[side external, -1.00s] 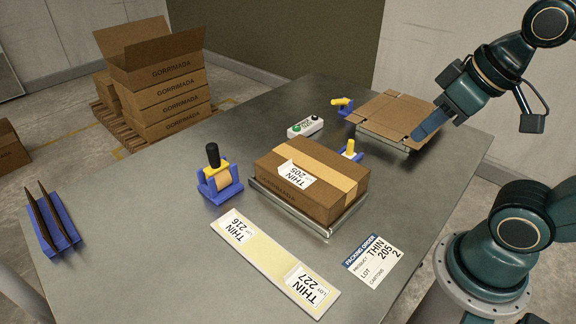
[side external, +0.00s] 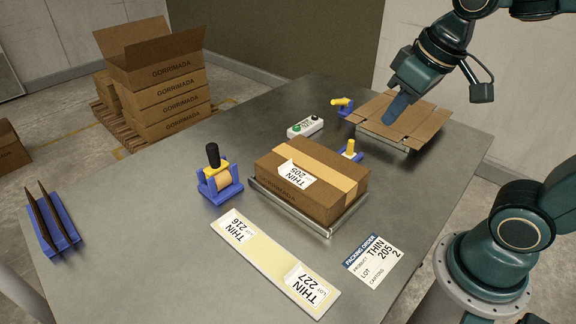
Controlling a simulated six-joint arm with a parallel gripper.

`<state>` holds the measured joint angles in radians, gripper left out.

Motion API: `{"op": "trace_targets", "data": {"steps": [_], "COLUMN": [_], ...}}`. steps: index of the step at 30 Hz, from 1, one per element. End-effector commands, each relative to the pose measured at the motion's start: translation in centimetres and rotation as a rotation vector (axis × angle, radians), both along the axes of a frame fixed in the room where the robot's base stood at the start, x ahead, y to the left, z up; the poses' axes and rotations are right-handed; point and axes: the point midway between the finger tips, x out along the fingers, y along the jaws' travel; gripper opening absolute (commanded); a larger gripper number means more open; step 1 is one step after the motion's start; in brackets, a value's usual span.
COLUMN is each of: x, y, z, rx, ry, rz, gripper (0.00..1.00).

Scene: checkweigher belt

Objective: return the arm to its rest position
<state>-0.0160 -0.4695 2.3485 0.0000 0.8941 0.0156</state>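My gripper (side external: 398,104) is at the upper right, pointing down and to the left. Its blue fingertip shows in front of the flat, unfolded carton (side external: 419,112). I cannot tell whether it touches the cardboard. The fingers overlap in this view, so their opening is hidden. No held object shows.
A taped carton (side external: 330,195) labelled THIN 205 sits on a metal platform (side external: 287,212) mid-table. Nearby are a tape dispenser (side external: 219,183), a button box (side external: 305,126), a label strip (side external: 274,262) and a packing order sheet (side external: 373,260). The table's left middle is clear.

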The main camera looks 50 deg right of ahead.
Motion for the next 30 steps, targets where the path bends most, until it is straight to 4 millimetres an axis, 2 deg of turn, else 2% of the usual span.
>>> {"op": "trace_targets", "data": {"steps": [14,30], "x": [6.4,13.2], "y": [0.6,1.5], "z": [-2.1,-7.2], "rx": [0.002,0.0], "ry": [0.124,0.259], "rz": [0.0,0.001], "gripper": [0.0,0.0]}}
